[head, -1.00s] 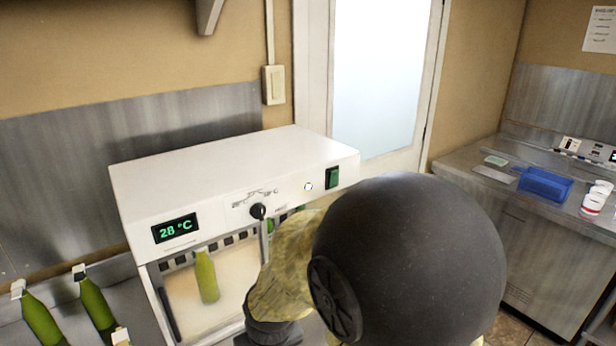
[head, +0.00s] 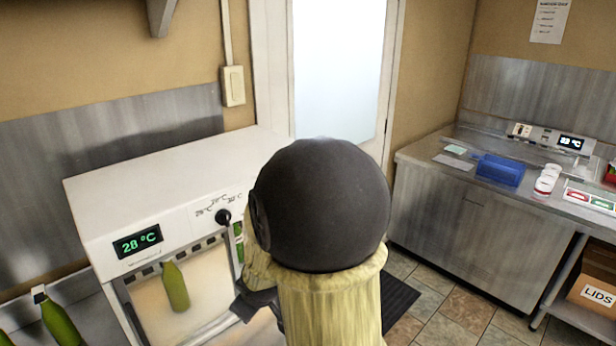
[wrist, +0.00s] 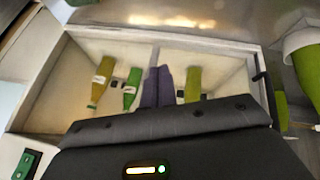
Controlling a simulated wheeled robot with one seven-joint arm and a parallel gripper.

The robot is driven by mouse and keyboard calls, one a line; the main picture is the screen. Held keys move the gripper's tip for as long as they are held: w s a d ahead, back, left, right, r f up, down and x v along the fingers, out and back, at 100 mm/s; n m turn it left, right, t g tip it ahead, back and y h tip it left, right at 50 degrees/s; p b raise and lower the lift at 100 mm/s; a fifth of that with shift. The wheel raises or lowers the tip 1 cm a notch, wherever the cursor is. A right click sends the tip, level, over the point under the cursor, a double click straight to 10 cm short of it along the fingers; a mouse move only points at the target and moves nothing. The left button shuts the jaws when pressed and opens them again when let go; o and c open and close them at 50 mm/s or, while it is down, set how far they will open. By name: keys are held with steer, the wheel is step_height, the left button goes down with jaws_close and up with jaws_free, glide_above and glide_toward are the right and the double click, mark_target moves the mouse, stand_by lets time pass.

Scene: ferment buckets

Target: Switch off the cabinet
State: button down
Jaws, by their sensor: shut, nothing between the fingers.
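The white cabinet (head: 150,180) stands at left in the head view, with a lit green 28 °C display (head: 137,243) and a black knob (head: 223,216) on its front. My arm hides the right end of its panel there. In the wrist view a green switch (wrist: 25,163) shows on a white panel at the lower left; its position is too blurred to tell. My gripper (wrist: 158,85) is shut and empty, in front of the cabinet's window, with the switch well off to one side. The head view does not show the fingertips.
Bottles (wrist: 131,88) stand behind the cabinet's window. More green bottles (head: 60,322) stand at the lower left. A steel counter (head: 480,205) at right holds a blue tray (head: 500,170), white tubs (head: 546,180) and another display unit (head: 555,138).

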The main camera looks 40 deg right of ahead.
steer(key=w+d+r+n+t+p, duration=0.2)
steer(key=w+d+r+n+t, duration=0.15)
steer(key=d, duration=0.45)
steer(key=w+d+r+n+t+p, duration=0.1)
steer(key=w+d+r+n+t, duration=0.2)
steer(key=d, duration=0.5)
steer(key=s+d+r+n+t+y+p, duration=0.3)
steer(key=s+d+r+n+t, duration=0.3)
steer(key=s+d+r+n, duration=0.2)
steer(key=shift+s+d+r+n+t, duration=0.35)
steer(key=shift+s+d+r, duration=0.05)
steer(key=shift+s+d, duration=0.3)
steer(key=w+a+r+p, duration=0.1)
steer(key=w+p, duration=0.7)
steer(key=w, duration=0.6)
steer(key=shift+r, duration=0.35)
